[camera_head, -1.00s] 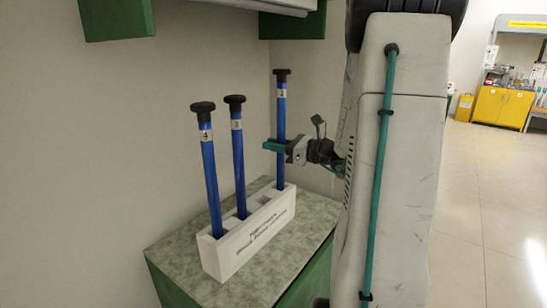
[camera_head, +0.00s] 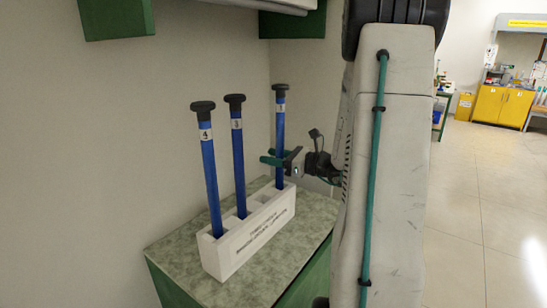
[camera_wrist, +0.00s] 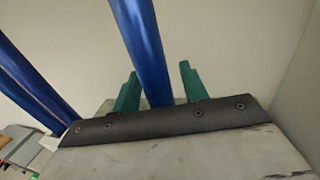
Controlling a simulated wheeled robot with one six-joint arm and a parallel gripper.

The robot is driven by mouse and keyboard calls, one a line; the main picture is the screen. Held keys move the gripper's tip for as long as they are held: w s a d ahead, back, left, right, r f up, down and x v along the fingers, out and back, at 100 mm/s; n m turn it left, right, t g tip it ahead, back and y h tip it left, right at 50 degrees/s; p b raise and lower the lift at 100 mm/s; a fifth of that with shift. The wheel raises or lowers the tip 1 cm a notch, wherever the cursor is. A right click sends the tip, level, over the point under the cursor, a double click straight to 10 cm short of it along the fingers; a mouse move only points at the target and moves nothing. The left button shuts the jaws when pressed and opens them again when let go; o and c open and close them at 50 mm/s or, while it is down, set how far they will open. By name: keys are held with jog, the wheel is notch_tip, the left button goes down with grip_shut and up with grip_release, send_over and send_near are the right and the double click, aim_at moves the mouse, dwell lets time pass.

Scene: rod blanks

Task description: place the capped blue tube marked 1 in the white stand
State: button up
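The capped blue tube (camera_head: 280,130) at the right end has a black cap and a small label whose mark is too small to read for sure. It stands upright in the right end slot of the white stand (camera_head: 236,252). My gripper (camera_head: 277,158) is at this tube's lower half, above the stand, with its green fingers spread. In the wrist view my gripper (camera_wrist: 157,88) has one finger on each side of the tube (camera_wrist: 147,50), with a clear gap at the right finger. The tube's bottom end is hidden inside the stand.
Two other capped blue tubes, marked 4 (camera_head: 210,175) and 3 (camera_head: 238,160), stand in the stand's left part. An empty slot shows between tube 3 and the right tube. The stand rests on a green speckled top (camera_head: 180,258) against the wall. A shelf hangs above.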

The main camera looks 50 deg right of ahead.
jog(key=shift+r, duration=0.15)
jog(key=v, duration=1.2)
